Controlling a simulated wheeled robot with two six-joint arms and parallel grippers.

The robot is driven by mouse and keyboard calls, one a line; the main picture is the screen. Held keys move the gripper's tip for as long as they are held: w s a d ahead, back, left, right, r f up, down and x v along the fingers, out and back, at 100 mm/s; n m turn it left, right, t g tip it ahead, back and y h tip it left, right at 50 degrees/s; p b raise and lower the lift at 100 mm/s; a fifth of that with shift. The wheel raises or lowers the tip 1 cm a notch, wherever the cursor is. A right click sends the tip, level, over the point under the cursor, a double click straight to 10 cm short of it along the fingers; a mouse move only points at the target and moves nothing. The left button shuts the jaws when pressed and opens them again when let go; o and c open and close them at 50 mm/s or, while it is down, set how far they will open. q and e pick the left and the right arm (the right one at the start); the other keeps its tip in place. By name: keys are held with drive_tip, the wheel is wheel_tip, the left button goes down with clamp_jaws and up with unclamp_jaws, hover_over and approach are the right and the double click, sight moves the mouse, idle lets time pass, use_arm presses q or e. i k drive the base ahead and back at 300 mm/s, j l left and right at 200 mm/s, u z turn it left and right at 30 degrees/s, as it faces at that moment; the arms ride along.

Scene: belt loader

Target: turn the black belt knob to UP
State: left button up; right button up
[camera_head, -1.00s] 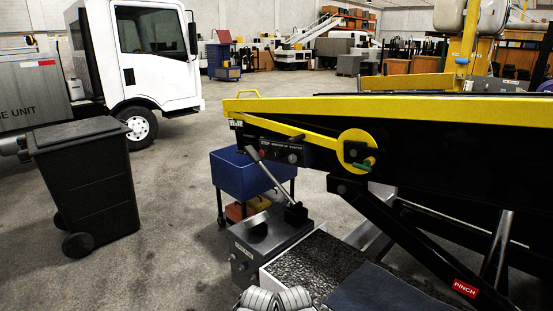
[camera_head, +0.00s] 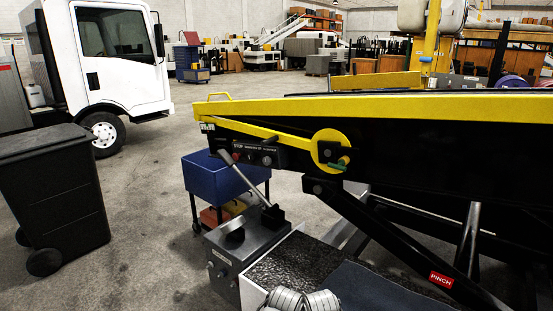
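The black belt knob (camera_head: 267,160) sits on a small dark control panel (camera_head: 283,157) at the left end of the belt loader, under its yellow rail. The knob is small here, and I cannot read which way it points. A red button (camera_head: 237,156) is left of it on the same panel. Neither of my grippers can be made out in the head view, and nothing is seen touching the knob.
A tilted lever (camera_head: 252,182) rises from a grey box (camera_head: 232,248) in front of the panel. A blue cart (camera_head: 212,180) stands behind. A black bin (camera_head: 55,195) is at left. A pale ribbed item (camera_head: 302,301) shows at the bottom edge. Floor between is clear.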

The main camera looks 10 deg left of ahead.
sight(251, 158)
drive_tip(key=i+j+z, duration=0.5)
drive_tip(key=z, duration=0.15)
drive_tip(key=i+j, duration=0.15)
drive_tip(key=j, duration=0.15)
drive_tip(key=i+j+z, duration=0.1)
drive_tip(key=j, duration=0.25)
drive_tip(key=i+j, duration=0.2)
drive_tip(key=j, duration=0.15)
drive_tip(key=i+j, duration=0.15)
drive_tip(key=j, duration=0.15)
drive_tip(key=z, duration=0.05)
